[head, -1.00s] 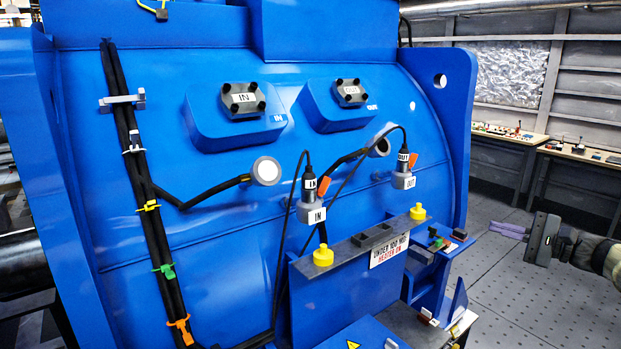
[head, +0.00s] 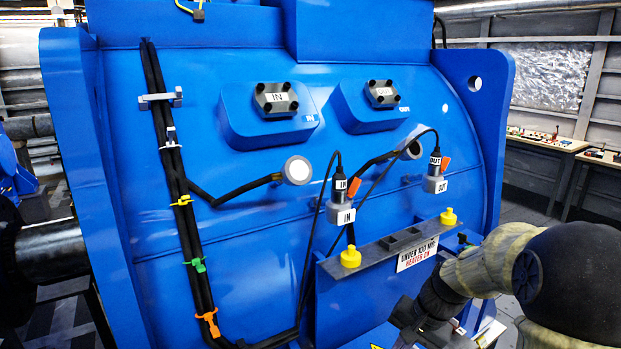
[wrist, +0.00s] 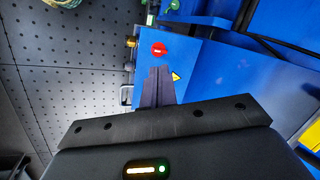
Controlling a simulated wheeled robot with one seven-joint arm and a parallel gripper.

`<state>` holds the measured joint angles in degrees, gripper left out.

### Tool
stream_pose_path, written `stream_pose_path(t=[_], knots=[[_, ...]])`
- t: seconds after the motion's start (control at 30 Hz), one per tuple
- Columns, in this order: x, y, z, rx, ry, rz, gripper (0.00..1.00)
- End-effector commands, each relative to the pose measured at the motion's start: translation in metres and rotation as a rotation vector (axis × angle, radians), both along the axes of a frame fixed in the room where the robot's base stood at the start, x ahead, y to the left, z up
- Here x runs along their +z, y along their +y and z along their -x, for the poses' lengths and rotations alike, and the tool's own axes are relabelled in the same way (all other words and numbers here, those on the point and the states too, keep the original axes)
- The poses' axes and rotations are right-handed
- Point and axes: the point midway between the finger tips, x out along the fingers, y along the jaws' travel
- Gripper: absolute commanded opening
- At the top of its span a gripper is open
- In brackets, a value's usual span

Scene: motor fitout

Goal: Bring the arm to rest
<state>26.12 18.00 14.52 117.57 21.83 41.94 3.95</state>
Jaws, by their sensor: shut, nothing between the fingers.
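My gripper (wrist: 158,84) shows in the wrist view with its two dark fingers together and nothing between them. The fingers point toward a blue box (wrist: 195,72) with a red round part and a yellow warning triangle (wrist: 176,77). I cannot tell whether they touch it. In the head view my arm reaches in from the lower right, bent, in front of the big blue motor housing (head: 250,215). Its dark end is low by the shelf with the heater sign (head: 417,254). The fingertips are not clear there.
Two yellow knobs (head: 350,257) stand on the grey shelf (head: 385,250). Cables with IN and OUT plugs (head: 341,212) hang above it. A bundle of black cables (head: 178,190) runs down the left. Perforated floor (wrist: 65,70) lies open in the wrist view. Workbenches (head: 548,142) stand at the back right.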

Motion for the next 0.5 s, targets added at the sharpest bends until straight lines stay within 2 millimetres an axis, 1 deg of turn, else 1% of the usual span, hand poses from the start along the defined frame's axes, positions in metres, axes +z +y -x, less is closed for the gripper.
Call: stream_pose_path(t=[0.03,0.2,0.3,0.4,0.5], knots=[[-0.003,0.01,0.017,0.06,-0.007,0.062,0.0],[-0.013,0.025,0.071,0.26,-0.058,0.247,0.0],[-0.017,0.031,0.1,0.38,-0.1,0.328,0.0],[-0.02,0.036,0.121,0.469,-0.136,0.377,0.0],[-0.022,0.037,0.131,0.513,-0.155,0.399,0.0]])
